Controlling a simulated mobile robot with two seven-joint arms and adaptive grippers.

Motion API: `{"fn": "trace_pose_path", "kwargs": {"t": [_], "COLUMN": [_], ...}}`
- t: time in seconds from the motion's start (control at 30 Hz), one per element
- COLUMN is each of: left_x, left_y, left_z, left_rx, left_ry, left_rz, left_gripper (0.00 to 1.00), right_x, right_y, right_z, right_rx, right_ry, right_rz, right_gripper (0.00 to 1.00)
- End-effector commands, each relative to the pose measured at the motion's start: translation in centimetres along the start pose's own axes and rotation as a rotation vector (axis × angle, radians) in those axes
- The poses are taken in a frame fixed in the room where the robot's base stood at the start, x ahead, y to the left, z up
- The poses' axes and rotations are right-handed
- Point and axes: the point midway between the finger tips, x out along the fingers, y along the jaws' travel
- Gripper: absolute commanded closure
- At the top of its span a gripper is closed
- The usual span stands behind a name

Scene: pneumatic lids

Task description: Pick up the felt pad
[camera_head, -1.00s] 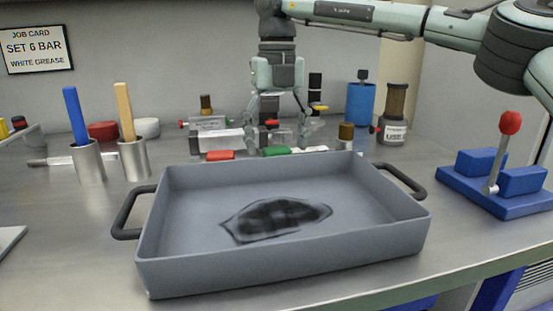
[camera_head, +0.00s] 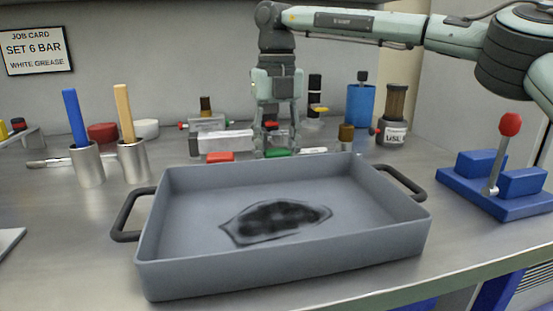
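My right gripper (camera_head: 277,149) points straight down behind the grey tray, its arm coming in from the right. Its two fingers stand close at either end of a small flat green piece (camera_head: 277,153) and seem shut on it, at bench level. This green piece may be the felt pad; its material is too small to tell. The tray's front wall does not cover it, but the fingers hide its ends. A similar red piece (camera_head: 220,157) lies to its left. My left gripper is not in view.
The grey tray (camera_head: 290,270) with black handles fills the front and holds a dark, thin-edged patch (camera_head: 275,219). Metal cups (camera_head: 88,165) stand left, a blue lever base (camera_head: 500,187) right. Bottles, a blue can (camera_head: 360,104) and fittings stand close around the gripper.

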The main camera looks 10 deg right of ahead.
Motion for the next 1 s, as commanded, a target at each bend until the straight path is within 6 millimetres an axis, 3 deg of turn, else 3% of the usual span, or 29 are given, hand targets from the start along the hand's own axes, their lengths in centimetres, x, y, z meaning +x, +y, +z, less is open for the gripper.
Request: {"fn": "trace_pose_path", "kwargs": {"t": [0.17, 0.37, 0.6, 0.8, 1.0], "left_x": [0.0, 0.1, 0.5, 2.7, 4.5], "left_y": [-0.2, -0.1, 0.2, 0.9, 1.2], "left_z": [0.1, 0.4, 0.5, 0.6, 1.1], "left_rx": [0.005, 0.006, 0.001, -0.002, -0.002], "left_ry": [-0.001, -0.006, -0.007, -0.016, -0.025], "left_rz": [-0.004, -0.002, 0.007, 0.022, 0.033], "left_gripper": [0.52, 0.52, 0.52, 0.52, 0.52], "right_x": [0.1, -1.7, -7.2, -12.7, -16.4], "right_y": [0.0, 0.0, 0.1, 0.1, 0.1], "right_z": [-0.1, 0.0, 0.1, 0.0, 0.1], "right_rx": [-0.001, 0.000, 0.000, 0.001, -0.001], "right_ry": [0.004, 0.001, -0.002, 0.001, 0.002], "right_rz": [-0.001, -0.001, 0.001, 0.000, -0.001], "right_gripper": [0.84, 0.84, 0.84, 0.84, 0.84]}}
